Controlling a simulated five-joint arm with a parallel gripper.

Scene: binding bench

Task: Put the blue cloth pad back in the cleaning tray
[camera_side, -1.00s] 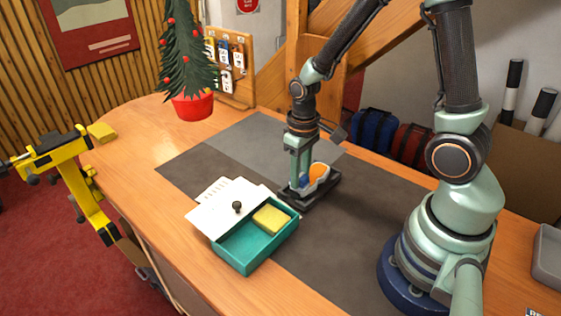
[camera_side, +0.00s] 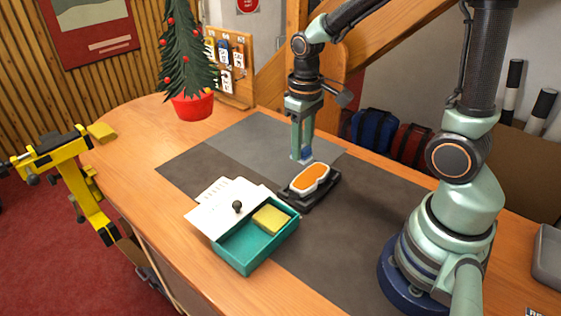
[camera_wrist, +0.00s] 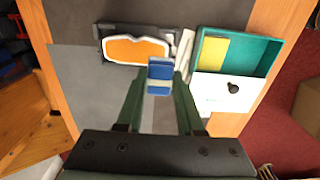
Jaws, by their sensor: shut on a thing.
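My gripper (camera_side: 303,152) is shut on the blue cloth pad (camera_side: 307,158), which is mostly hidden in the side view. In the wrist view the pad (camera_wrist: 160,70) is a small blue block with a pale band, between the fingertips. It is held above the bench mat, beside a dark stand. The cleaning tray appears to be the teal open box (camera_side: 247,262), also in the wrist view (camera_wrist: 274,52). A yellow pad (camera_side: 271,219) lies at one end of it, and the rest of its floor is bare.
A white panel with a black knob (camera_side: 222,205) lies against the tray's far-left side. An orange and white goggle-shaped thing (camera_side: 310,179) sits on the dark stand (camera_side: 303,204) between gripper and tray. A small tree in a red pot (camera_side: 192,106) stands behind. The grey mat is mostly clear.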

